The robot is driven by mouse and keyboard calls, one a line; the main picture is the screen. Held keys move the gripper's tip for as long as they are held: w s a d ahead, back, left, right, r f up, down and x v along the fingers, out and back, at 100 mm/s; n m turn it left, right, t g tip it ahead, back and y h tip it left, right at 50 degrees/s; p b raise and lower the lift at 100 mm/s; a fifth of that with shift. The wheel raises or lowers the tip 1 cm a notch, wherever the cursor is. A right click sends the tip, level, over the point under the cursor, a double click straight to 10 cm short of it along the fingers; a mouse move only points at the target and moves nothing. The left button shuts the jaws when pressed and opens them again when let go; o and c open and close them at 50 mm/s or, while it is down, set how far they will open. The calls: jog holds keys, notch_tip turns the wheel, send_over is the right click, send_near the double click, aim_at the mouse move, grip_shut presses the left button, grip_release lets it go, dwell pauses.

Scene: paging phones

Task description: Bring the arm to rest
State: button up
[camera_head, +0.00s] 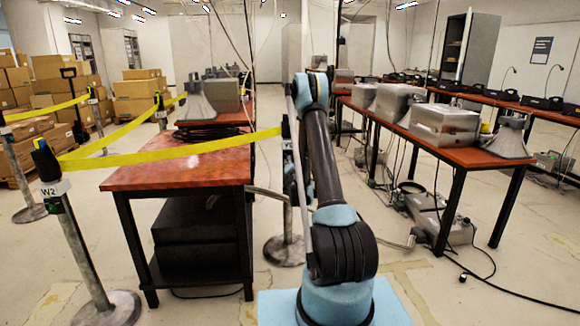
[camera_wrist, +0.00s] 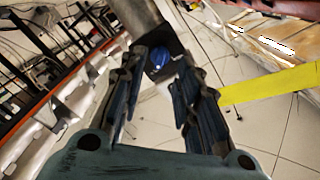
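My arm (camera_head: 318,150) rises from its light-blue base in the middle of the head view, bent and reaching up and forward. My gripper is hidden behind the arm there. In the wrist view, my gripper (camera_wrist: 163,75) has its two dark fingers spread apart with a gap between them. No object is visibly clamped in it. A black fitting with a blue cap (camera_wrist: 159,60) shows beyond the fingertips; I cannot tell whether they touch it.
A red-topped table (camera_head: 180,170) stands left of my arm. A long table (camera_head: 470,155) with grey boxes stands right. Yellow belt (camera_head: 170,152) runs from a left stanchion (camera_head: 75,240) to a post (camera_head: 287,190) beside my arm. Cables lie on the floor at right.

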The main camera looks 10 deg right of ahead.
jog(key=s+a+r+n+g+y, duration=0.1)
jog(key=s+a+r+n+g, duration=0.2)
jog(key=s+r, duration=0.6)
jog(key=s+r+n+g, duration=0.3)
jog(key=s+r+g, duration=0.25)
jog(key=s, duration=0.85)
jog(key=s+d+f+n+g, duration=0.1)
jog(key=s+f+g, duration=0.1)
jog(key=s, duration=1.2)
jog(key=s+d+f+n+g, duration=0.1)
jog(key=s+f+g, duration=0.2)
jog(key=s, duration=1.1)
jog(key=s+d+f+n+g+h, duration=0.1)
jog(key=s+f+g, duration=0.1)
jog(key=s, duration=1.3)
jog(key=shift+f, duration=0.2)
jog(key=shift+s+n, duration=0.1)
jog(key=shift+n, duration=0.2)
